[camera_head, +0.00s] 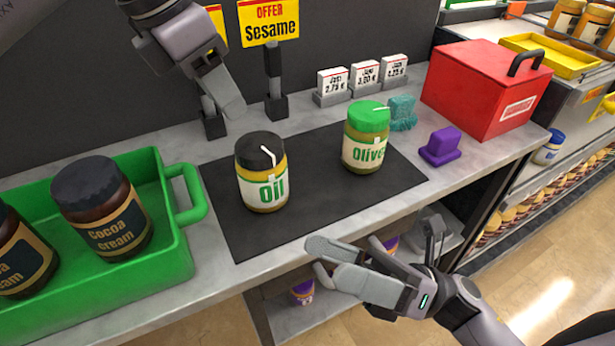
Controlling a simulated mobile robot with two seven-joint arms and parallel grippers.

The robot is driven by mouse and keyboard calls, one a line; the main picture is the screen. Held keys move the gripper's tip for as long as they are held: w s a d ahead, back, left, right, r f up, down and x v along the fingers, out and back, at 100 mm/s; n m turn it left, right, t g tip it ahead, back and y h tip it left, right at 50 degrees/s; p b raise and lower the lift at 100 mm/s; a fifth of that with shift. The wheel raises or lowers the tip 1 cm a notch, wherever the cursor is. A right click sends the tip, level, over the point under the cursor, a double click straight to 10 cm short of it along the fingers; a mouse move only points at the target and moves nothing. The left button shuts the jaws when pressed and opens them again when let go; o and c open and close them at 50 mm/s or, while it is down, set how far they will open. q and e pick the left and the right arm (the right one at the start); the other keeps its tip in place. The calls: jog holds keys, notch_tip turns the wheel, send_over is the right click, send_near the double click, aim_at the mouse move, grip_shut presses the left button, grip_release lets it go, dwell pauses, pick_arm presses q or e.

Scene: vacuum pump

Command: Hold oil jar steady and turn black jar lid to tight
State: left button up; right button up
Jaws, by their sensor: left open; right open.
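The oil jar (264,190) stands upright on a dark mat (315,200) on the counter. It is yellow-green with a white "Oil" label. Its black lid (260,150) sits on top, with a white line running from the lid's top down its side. My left gripper (232,108) is above and left of the oil jar, clear of it; its fingers are partly edge-on. My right gripper (318,262) is open and empty at the counter's front edge, in front of the mat and apart from the jar.
An olive jar (364,148) with a green lid stands on the mat to the right. A green tray (176,240) with cocoa cream jars is at left.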

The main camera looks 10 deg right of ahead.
aim_at(264, 171)
jog(key=w+n+h, duration=0.1)
jog(key=w, duration=0.1)
jog(key=w+a+f+n+h, duration=0.1)
jog(key=w, duration=0.2)
jog(key=w+a+n+h, duration=0.1)
jog(key=w, duration=0.1)
jog(key=shift+w+f+n, duration=0.2)
jog(key=shift+w+n, duration=0.1)
jog(key=shift+w, duration=0.05)
jog(key=w+h, duration=0.1)
jog(key=w, duration=0.1)
jog(key=w+n+t+h, duration=0.1)
jog(key=w, duration=0.2)
jog(key=w+n+t+h, duration=0.1)
jog(key=w, duration=0.1)
jog(key=shift+w+d+r, duration=0.1)
jog(key=shift+w+d, duration=0.05)
jog(key=shift+d, duration=0.1)
jog(key=shift+w+f+n+h, duration=0.25)
jog(key=shift+w+n+h, duration=0.05)
jog(key=shift+w+n, duration=0.1)
jog(key=shift+x, duration=3.5)
jog(key=shift+f, duration=0.15)
